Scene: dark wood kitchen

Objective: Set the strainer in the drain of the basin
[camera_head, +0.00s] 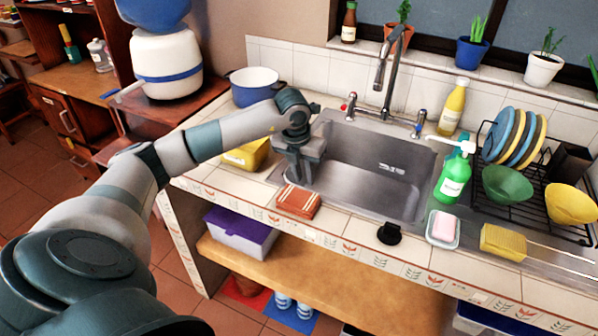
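A small black round piece with a raised part, which looks like the strainer (389,234), lies on the tiled counter in front of the basin. The steel basin (370,185) is set into the counter and looks empty. Slots show on its far wall; I cannot make out the drain in its floor. My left gripper (298,178) points down at the left edge of the basin, behind the orange sponge or cloth and well left of the strainer. Nothing shows held in it, but its finger gap is unclear. My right gripper is not in view.
An orange striped cloth (298,201) lies at the front left edge. A dish rack (545,195) fills the right.

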